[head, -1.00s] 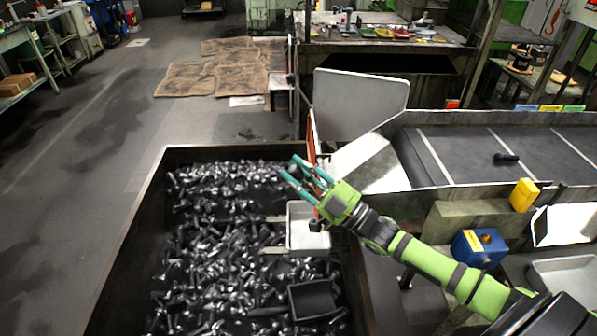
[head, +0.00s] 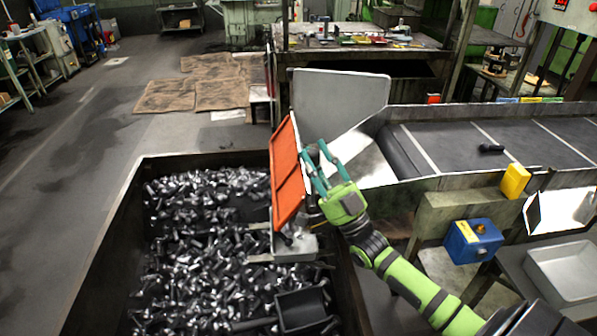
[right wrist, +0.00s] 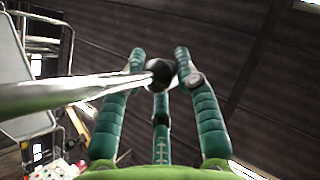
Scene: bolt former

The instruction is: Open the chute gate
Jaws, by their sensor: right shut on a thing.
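The orange chute gate (head: 287,178) stands upright at the mouth of the metal chute (head: 362,160), its broad orange face turned toward the bin. My right gripper (head: 317,152) is on the chute side, just right of the gate. In the right wrist view its green fingers (right wrist: 160,75) are shut around the dark knob (right wrist: 159,70) at the end of a metal rod (right wrist: 85,92). I take this to be the gate's handle; the head view hides where it joins the gate. My left gripper is out of view.
A conveyor (head: 455,145) with one dark bolt (head: 491,148) runs right. A blue box (head: 472,242) and yellow box (head: 515,180) stand at its near side.

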